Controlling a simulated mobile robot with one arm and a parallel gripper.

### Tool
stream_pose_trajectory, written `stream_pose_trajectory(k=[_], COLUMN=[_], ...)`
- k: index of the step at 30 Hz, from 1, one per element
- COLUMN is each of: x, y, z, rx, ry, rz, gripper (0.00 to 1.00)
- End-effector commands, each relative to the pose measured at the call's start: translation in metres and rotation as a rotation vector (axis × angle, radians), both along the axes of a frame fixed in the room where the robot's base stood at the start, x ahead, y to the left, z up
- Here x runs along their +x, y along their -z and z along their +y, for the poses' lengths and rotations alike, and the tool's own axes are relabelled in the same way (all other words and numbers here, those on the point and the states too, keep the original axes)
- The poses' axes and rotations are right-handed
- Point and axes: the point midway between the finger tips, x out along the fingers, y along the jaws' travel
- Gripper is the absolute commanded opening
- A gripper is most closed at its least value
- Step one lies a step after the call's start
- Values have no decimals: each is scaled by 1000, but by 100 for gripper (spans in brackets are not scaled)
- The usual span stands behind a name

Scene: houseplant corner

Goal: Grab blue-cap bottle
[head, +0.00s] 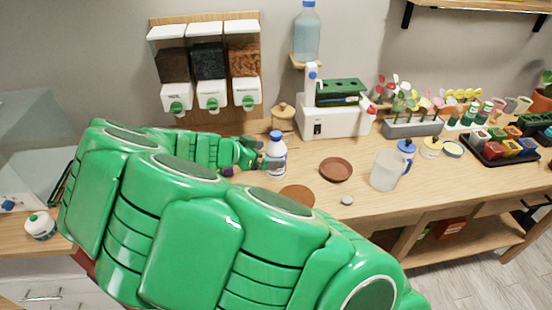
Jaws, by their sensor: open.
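The blue-cap bottle (277,160) stands upright on the wooden counter, left of the middle in the head view. It is white with a dark blue cap and a bluish label. My green arm reaches in from the bottom right and bends back toward it. My gripper (262,161) is at the bottle's left side, with its dark fingers at label height. The gripper is open. Whether the fingers touch the bottle or reach around it cannot be told from this angle. Part of the bottle's left side is hidden by the fingers.
A brown saucer (336,169) and a white jug (386,170) stand to the right. Another saucer (297,195) lies in front, partly behind my arm. A wooden-lidded jar (283,117) and a white machine (333,122) stand behind. Wall dispensers (212,96) hang above the gripper.

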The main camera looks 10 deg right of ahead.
Motion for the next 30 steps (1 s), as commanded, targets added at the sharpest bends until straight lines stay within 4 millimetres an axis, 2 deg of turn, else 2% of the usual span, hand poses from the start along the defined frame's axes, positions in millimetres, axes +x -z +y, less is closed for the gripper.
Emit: stream_pose_trajectory(k=[6,11,22,30], x=[14,18,34,52], y=[13,17,28,40], z=[17,19,-5,-32], rx=[-74,-90,-89,-87], ry=[-40,-50,-48,-49], rz=[-67,-85,-85,-86], gripper=[98,98,98,98])
